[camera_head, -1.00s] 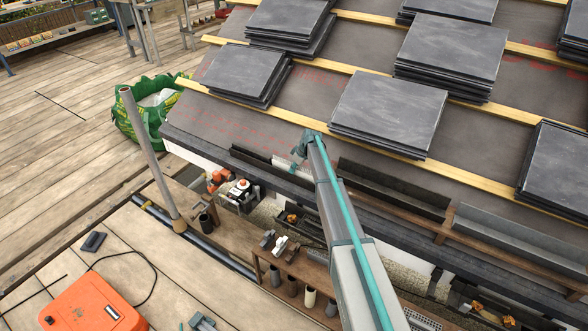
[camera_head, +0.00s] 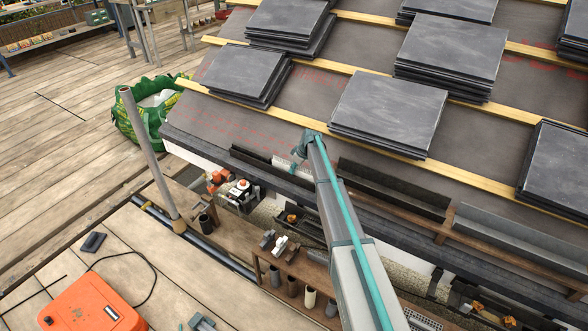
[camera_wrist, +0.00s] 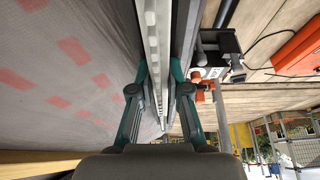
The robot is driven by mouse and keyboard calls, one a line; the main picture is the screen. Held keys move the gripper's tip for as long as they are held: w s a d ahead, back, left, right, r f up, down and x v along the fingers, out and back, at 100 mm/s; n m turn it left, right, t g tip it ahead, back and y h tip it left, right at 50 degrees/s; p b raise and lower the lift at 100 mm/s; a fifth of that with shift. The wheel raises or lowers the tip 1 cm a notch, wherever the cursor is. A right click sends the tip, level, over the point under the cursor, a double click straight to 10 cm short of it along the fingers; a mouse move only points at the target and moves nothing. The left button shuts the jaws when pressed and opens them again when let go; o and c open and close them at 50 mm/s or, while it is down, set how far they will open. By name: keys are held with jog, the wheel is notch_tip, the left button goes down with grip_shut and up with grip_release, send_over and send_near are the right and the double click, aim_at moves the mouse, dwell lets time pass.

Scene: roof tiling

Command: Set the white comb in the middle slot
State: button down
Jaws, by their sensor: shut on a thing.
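My gripper (camera_wrist: 158,95) is shut on the white comb (camera_wrist: 152,40). In the wrist view, the comb is a long, narrow white strip with a notched edge, running up the picture between my teal and dark fingers. In the head view, my gripper (camera_head: 300,152) is over the eaves edge of the roof, pointing down; the comb is too small to make out there.
Stacks of grey slates (camera_head: 390,110) lie on wooden battens (camera_head: 350,70) above the eaves. A bench (camera_head: 225,238) below holds tools and cups. A grey pole (camera_head: 150,160), a green bag (camera_head: 135,125) and an orange case (camera_head: 95,305) stand at left.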

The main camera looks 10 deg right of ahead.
jog(key=shift+s+f, duration=0.2)
jog(key=shift+f, duration=0.45)
jog(key=c, duration=1.1)
grip_release()
jog(key=shift+o, duration=0.2)
jog(key=shift+f, duration=0.2)
jog(key=shift+w+d+r, duration=0.1)
jog(key=o, duration=0.8)
jog(key=shift+w+r, duration=0.1)
jog(key=shift+r, duration=0.1)
jog(key=shift+r, duration=0.1)
